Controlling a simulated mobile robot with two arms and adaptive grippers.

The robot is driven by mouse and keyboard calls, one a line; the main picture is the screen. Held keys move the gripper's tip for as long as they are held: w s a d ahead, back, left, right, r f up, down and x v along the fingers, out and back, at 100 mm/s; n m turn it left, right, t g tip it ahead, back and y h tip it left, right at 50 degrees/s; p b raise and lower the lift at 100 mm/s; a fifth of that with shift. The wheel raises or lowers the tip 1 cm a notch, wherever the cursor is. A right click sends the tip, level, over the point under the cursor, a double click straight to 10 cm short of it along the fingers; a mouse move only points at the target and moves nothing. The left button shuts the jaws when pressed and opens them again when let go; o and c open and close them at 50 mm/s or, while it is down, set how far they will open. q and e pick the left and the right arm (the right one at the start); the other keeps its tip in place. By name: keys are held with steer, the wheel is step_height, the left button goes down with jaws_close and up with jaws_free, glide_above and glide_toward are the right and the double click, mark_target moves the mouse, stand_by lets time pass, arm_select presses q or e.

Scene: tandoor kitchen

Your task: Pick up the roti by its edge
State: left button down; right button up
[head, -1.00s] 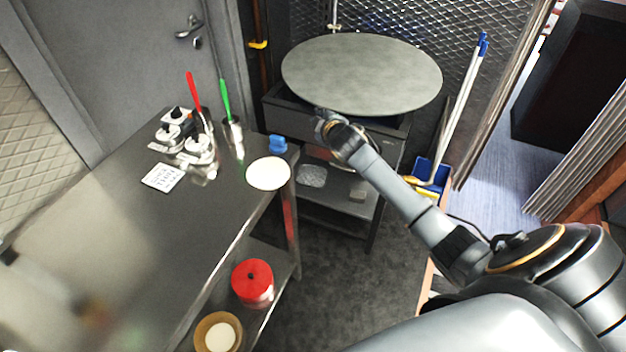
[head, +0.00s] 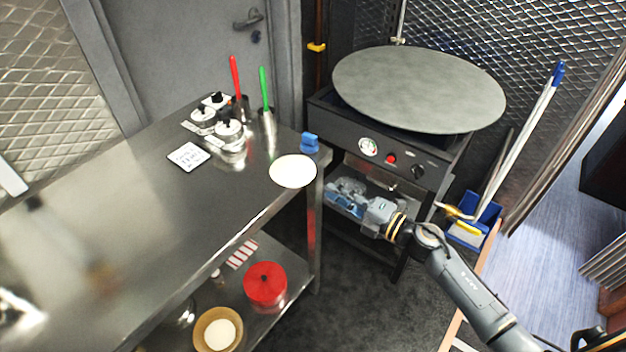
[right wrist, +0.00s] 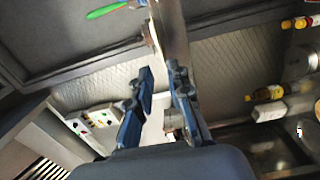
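My right gripper (head: 338,196) is just to the right of that corner, in front of the griddle stand and apart from the roti. In the right wrist view its two blue fingers (right wrist: 160,70) stand apart with nothing held between them. I cannot make out the roti clearly in that view. My left gripper is not in view.
A blue object (head: 310,142) stands right behind the roti. Metal jars (head: 229,131), a white card (head: 188,157) and a cup with a green-handled tool (head: 266,117) are farther back. The round griddle (head: 418,88) is at right. A red pot (head: 265,284) sits on the lower shelf.

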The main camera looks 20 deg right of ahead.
mark_target(311, 180)
steer(key=x, duration=0.5)
steer(key=shift+w+a, duration=0.2)
steer(key=shift+w, duration=0.1)
steer(key=shift+w+a, duration=0.3)
steer(key=shift+w, duration=0.15)
jaws_close()
step_height(311, 180, up, 3)
steer(key=p, duration=0.2)
steer(key=shift+p, duration=0.3)
steer(key=shift+f, duration=0.2)
steer(key=s+d+r+p, duration=0.4)
steer(key=s+d, duration=0.4)
steer(key=s, duration=0.3)
steer(key=shift+d+r, duration=0.35)
steer(key=shift+r, duration=0.15)
